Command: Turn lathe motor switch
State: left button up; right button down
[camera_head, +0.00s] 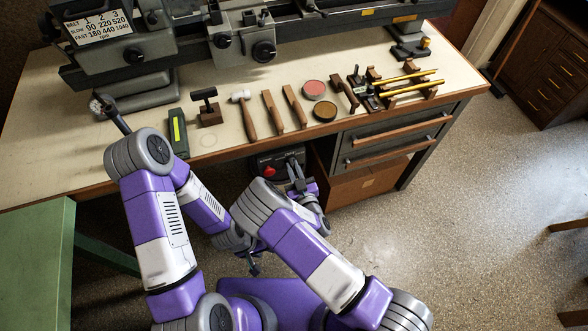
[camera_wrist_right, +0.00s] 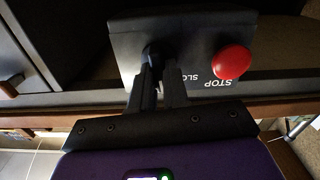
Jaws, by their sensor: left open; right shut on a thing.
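The lathe motor switch box (camera_head: 262,160) is a dark box under the front edge of the bench, with a red stop button (camera_head: 269,171). In the right wrist view the box (camera_wrist_right: 190,28) shows upside-down lettering, "STOP" beside the red button (camera_wrist_right: 232,62) and part of "SLO". My right gripper (camera_head: 295,168) is at the box front. Its fingers (camera_wrist_right: 160,62) are shut on the dark switch knob, which they mostly hide, left of the red button. My left gripper (camera_head: 255,268) hangs low in front of the bench, open and away from the switch.
The lathe (camera_head: 240,45) stands on the workbench (camera_head: 215,155). Drawers (camera_head: 395,143) stand right of the switch. A green table (camera_head: 35,250) is at lower left. The floor at right is mostly clear.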

jog(key=n, duration=0.3)
jog(key=n+b, duration=0.1)
jog(key=n, duration=0.2)
jog(key=shift+s+a+f+n, duration=0.1)
jog(key=shift+a+n, duration=0.05)
jog(key=shift+n, duration=0.15)
jog(key=shift+b, duration=0.3)
jog(key=c, duration=1.1)
grip_release()
jog(key=p+v, duration=0.1)
jog(key=v, duration=0.6)
jog(key=shift+s, duration=0.25)
